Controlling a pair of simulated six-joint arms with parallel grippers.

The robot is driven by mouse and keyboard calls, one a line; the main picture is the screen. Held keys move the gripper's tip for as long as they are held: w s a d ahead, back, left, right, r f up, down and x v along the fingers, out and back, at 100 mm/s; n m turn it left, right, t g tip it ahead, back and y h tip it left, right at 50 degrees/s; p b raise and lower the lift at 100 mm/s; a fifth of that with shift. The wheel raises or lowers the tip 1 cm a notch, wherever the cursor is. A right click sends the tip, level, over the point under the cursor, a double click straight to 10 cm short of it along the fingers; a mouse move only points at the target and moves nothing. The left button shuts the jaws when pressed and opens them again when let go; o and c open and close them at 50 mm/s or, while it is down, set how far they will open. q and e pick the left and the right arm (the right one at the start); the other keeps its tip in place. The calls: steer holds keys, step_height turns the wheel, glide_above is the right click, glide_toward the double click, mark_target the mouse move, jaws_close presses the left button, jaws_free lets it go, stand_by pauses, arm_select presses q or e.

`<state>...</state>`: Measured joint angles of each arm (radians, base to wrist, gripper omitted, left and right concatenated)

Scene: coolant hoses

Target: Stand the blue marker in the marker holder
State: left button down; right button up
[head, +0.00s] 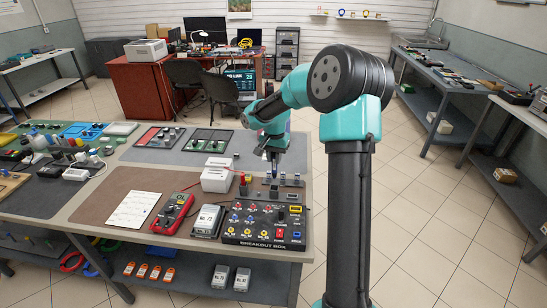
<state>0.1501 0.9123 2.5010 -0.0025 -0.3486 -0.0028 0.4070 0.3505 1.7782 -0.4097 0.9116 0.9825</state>
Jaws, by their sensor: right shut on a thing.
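My right gripper (272,150) points down over the back right part of the workbench. It is shut on the blue marker (273,168), a thin dark upright shape below the fingers. A low grey stand (291,181), which looks like the marker holder, sits on the bench just behind the breakout box. The marker's lower end is at or just above this stand; I cannot tell whether it is inside a slot. My left gripper is not in view.
The black breakout box (263,224) stands in front of the stand. White boxes (217,175), a red multimeter (173,213), a grey device (208,221) and a paper sheet (134,209) lie to the left. The bench's right edge is close to the stand.

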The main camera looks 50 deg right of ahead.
mark_target(274, 173)
steer(key=shift+f, duration=0.1)
steer(key=shift+f, duration=1.9)
steer(key=shift+a+f, duration=0.1)
steer(key=shift+f, duration=0.1)
steer(key=shift+f, duration=1.35)
steer(key=shift+f, duration=1.05)
stand_by(0.3)
steer(key=o, duration=0.8)
steer(key=shift+o, duration=0.7)
